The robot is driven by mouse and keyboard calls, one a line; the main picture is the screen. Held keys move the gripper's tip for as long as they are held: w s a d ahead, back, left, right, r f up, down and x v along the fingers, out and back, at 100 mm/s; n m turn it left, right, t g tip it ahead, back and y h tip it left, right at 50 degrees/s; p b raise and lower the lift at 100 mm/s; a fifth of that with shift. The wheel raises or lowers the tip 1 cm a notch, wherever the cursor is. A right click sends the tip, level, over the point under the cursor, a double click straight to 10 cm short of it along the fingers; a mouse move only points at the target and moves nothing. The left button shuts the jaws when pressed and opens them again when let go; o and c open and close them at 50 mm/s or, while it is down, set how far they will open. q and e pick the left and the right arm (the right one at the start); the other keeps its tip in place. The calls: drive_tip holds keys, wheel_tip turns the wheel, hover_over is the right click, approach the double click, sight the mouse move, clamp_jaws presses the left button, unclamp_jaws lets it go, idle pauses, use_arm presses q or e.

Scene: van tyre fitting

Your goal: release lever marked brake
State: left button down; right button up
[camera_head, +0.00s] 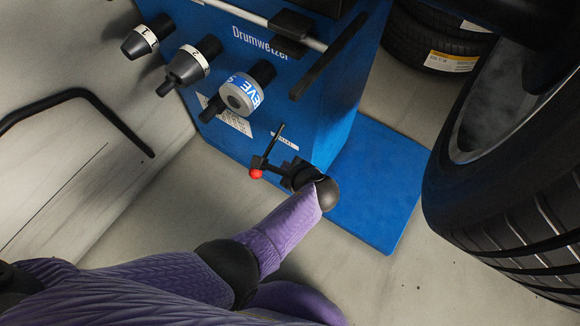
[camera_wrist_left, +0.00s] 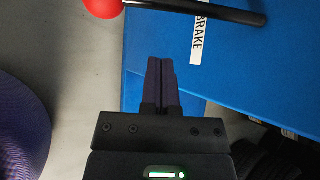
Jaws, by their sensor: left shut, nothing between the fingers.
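The brake lever (camera_head: 274,142) is a black rod with a red ball (camera_head: 256,173) at one end, at the side of the blue machine. A white label reading BRAKE (camera_wrist_left: 198,38) is on the blue panel beside it; the label looks tiny in the head view (camera_head: 285,141). In the left wrist view the rod (camera_wrist_left: 200,9) crosses the top, with the red ball (camera_wrist_left: 103,6) at its left end. My left gripper (camera_wrist_left: 161,64) is shut and empty, its fingertips below the rod with a visible gap. It also shows beside the lever in the head view (camera_head: 274,167). My right gripper is out of view.
The blue machine (camera_head: 335,100) carries several black-and-grey cones (camera_head: 190,64) on its left side and a blue base plate (camera_head: 375,190). A large tyre (camera_head: 500,190) stands at right, with stacked tyres (camera_head: 425,45) behind. Bare floor (camera_head: 370,280) shows in front.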

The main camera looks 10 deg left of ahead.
sight(268, 152)
use_arm(q)
drive_tip(key=b+x, duration=0.3)
drive_tip(key=x, duration=0.3)
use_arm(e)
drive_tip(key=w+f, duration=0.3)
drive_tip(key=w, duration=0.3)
use_arm(q)
drive_tip(key=shift+s+a+r+p, duration=0.15)
drive_tip(key=shift+s+r+p, duration=0.2)
drive_tip(key=shift+r, duration=0.35)
drive_tip(key=shift+s+a+r+p, duration=0.2)
drive_tip(key=shift+r+p, duration=0.25)
drive_tip(key=shift+r, duration=0.2)
drive_tip(key=shift+s+a+r+p, duration=0.15)
drive_tip(key=shift+s+r+p, duration=0.2)
drive_tip(key=shift+r, duration=0.35)
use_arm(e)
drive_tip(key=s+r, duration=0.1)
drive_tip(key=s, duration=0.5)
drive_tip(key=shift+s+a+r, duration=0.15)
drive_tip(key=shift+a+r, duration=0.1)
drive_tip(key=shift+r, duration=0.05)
use_arm(q)
drive_tip(key=shift+a, duration=0.1)
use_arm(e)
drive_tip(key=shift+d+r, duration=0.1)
